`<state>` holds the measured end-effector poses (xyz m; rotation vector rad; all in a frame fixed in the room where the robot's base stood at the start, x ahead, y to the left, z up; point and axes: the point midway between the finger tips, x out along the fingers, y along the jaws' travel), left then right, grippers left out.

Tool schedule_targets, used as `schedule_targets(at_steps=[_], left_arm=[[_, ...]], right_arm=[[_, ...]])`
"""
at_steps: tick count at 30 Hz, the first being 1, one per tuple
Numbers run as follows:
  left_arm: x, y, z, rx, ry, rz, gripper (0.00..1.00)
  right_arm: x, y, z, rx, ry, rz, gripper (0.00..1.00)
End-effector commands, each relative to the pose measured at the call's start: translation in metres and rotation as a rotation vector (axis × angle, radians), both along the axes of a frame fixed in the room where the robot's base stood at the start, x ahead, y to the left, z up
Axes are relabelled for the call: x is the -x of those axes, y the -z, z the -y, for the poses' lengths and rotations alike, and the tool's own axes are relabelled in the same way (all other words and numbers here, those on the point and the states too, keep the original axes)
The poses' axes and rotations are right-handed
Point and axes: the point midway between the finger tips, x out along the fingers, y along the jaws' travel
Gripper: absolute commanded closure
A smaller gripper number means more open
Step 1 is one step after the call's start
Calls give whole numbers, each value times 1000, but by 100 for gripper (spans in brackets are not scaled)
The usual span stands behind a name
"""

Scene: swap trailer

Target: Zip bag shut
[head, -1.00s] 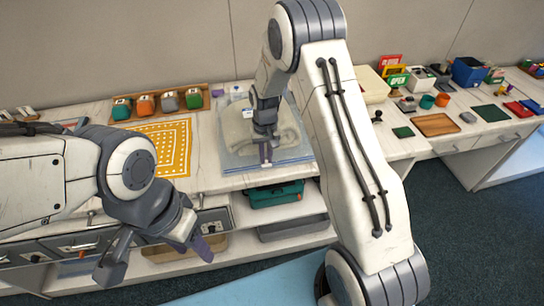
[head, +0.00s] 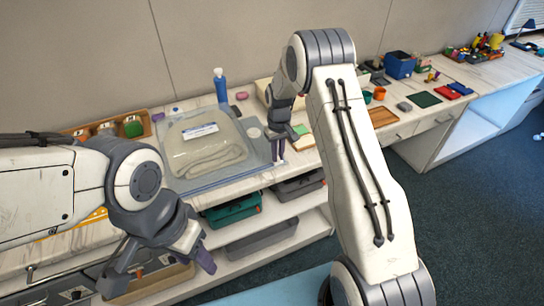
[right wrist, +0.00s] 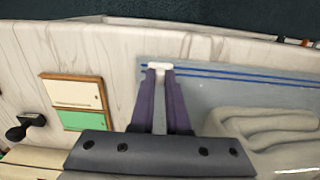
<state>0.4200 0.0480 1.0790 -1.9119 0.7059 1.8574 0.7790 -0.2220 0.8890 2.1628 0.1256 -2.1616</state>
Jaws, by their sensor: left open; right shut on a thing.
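A clear zip bag (head: 205,180) with a folded beige cloth (head: 215,158) inside lies flat on the worktop, a white label on it. Its blue zip lines (right wrist: 240,76) run along the front edge in the right wrist view. My right gripper (head: 277,158) is at the bag's front right corner. In the right wrist view its purple fingers (right wrist: 160,72) are shut on a small white slider (right wrist: 159,66) at the end of the zip lines. My left gripper (head: 158,270) is open and empty, in front of the worktop, away from the bag.
A blue bottle (head: 221,86) stands behind the bag, and a wooden rack (head: 110,130) is at its left. A green-and-white board (head: 302,138) lies just right of my right gripper. Bins, including a teal one (head: 232,212), sit on the shelf below.

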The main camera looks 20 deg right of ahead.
Motion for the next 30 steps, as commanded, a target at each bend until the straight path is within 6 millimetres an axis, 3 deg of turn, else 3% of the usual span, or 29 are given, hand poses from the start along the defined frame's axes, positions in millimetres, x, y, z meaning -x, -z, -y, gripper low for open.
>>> schedule_targets(at_steps=[10, 11, 12, 13, 23, 30], left_arm=[[0, 0, 0, 0, 0, 0, 50], [0, 0, 0, 0, 0, 0, 50], [0, 0, 0, 0, 0, 0, 50], [0, 0, 0, 0, 0, 0, 50], [0, 0, 0, 0, 0, 0, 50], [0, 8, 0, 0, 0, 0, 50]], right_arm=[[0, -1, 3, 1, 2, 0, 100], [0, -1, 3, 1, 2, 0, 75], [0, -1, 3, 1, 2, 0, 60], [0, -1, 3, 1, 2, 0, 55], [0, -2, 2, 1, 2, 0, 55], [-1, -36, 2, 1, 2, 5, 55]])
